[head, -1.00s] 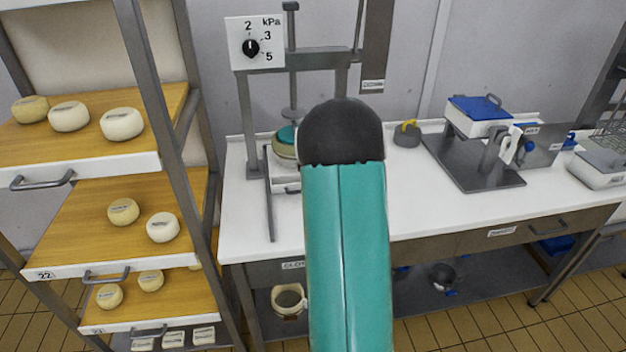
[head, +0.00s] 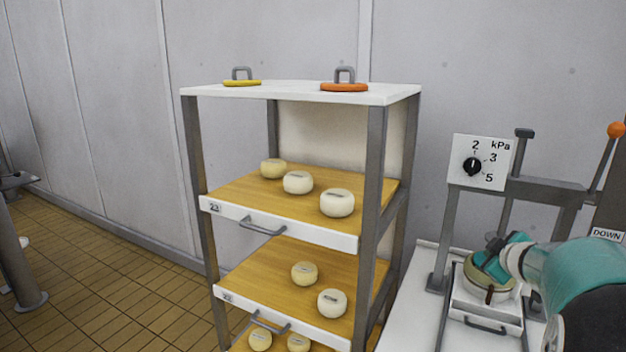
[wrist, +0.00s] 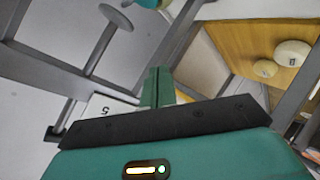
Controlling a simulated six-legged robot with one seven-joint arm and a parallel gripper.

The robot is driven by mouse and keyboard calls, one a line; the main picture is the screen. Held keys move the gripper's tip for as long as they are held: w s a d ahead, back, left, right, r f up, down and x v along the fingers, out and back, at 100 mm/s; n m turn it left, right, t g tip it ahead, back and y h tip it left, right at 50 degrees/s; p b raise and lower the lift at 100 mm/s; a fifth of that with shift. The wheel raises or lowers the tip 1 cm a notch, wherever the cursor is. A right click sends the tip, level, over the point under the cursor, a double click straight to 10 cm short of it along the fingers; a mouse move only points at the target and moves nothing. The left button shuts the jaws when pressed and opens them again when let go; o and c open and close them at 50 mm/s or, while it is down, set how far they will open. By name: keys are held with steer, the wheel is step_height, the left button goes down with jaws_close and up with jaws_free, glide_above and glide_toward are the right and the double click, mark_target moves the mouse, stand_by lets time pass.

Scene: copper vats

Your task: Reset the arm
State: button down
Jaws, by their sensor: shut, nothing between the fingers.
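My teal arm (head: 580,275) reaches in from the right edge in the head view, in front of the cheese press (head: 540,192). Its far end overlaps a round mould (head: 492,288) at the press, and I cannot tell whether they touch. In the wrist view my gripper (wrist: 158,76) shows as green fingers close together, with nothing seen between them. Beyond the fingers in that view are the grey press frame on the left and the cheese rack (wrist: 232,50) on the right.
The rack (head: 376,180) holds several small cheeses on wooden shelves. A yellow weight (head: 242,82) and an orange weight (head: 344,87) sit on top. A dial plate (head: 480,162) is on the press. The tiled floor (head: 100,285) at left is mostly clear.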

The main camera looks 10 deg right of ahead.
steer(key=s+a+r+m+g+h, duration=0.1)
steer(key=s+a+r+m, duration=0.25)
steer(key=a, duration=0.25)
steer(key=s+a+r+m+h, duration=0.2)
steer(key=s+a+r, duration=0.1)
steer(key=s+a, duration=0.15)
steer(key=s+a+f+g+y, duration=0.2)
steer(key=s+a+f+y, duration=0.1)
steer(key=s+a, duration=0.6)
steer(key=s+a+f+m+g+y, duration=0.1)
steer(key=s+a+f+g+y, duration=0.2)
steer(key=s+a+f, duration=0.3)
steer(key=s+a, duration=0.4)
steer(key=a, duration=0.4)
steer(key=shift+a, duration=0.25)
steer(key=shift+s, duration=0.1)
